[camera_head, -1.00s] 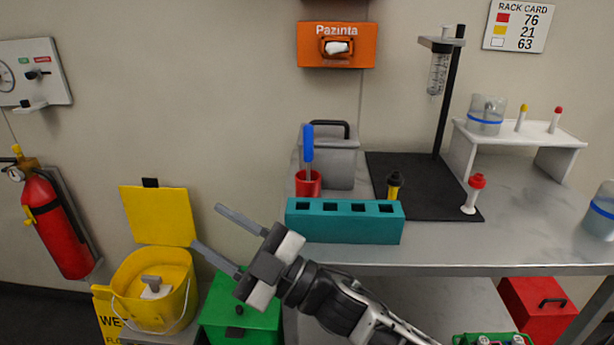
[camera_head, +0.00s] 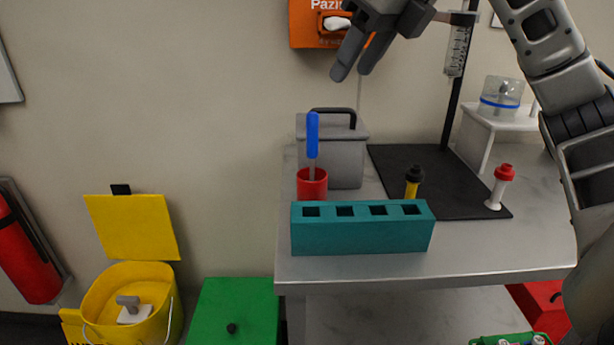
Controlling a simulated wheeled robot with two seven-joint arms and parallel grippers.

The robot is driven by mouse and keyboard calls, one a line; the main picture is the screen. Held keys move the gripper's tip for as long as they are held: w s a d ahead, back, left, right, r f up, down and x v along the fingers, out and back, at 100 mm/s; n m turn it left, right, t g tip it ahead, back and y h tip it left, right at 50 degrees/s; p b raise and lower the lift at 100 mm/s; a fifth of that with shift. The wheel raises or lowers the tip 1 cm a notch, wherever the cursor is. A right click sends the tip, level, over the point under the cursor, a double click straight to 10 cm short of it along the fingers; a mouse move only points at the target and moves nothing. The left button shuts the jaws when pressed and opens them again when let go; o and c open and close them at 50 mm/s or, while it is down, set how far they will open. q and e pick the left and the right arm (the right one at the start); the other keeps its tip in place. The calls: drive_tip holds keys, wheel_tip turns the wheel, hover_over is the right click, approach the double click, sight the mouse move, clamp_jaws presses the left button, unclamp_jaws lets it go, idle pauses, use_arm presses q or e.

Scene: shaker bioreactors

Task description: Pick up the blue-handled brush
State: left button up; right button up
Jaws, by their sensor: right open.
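The blue-handled brush (camera_head: 312,136) stands upright in a red cup (camera_head: 312,186) on the left part of the grey bench, with its lower end hidden inside the cup. My right gripper (camera_head: 353,73) is open and empty. It is high up, above and to the right of the brush handle in the picture, with its fingers pointing down and left. It overlaps the orange dispenser in the view and is apart from the brush. My left gripper is not in view.
A teal rack (camera_head: 362,238) stands in front of the cup. A grey lidded box (camera_head: 345,157) is behind it. A black mat (camera_head: 447,190) holds a stand, a yellow-black vial (camera_head: 413,183) and a red-capped vial (camera_head: 500,188). Yellow (camera_head: 133,228) and green (camera_head: 236,310) bins are left of the bench.

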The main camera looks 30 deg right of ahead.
sight(317, 132)
drive_tip(key=shift+b+x, duration=0.5)
drive_tip(key=shift+x, duration=7.3)
drive_tip(key=shift+s+a, duration=0.1)
drive_tip(key=shift+a, duration=0.1)
clamp_jaws()
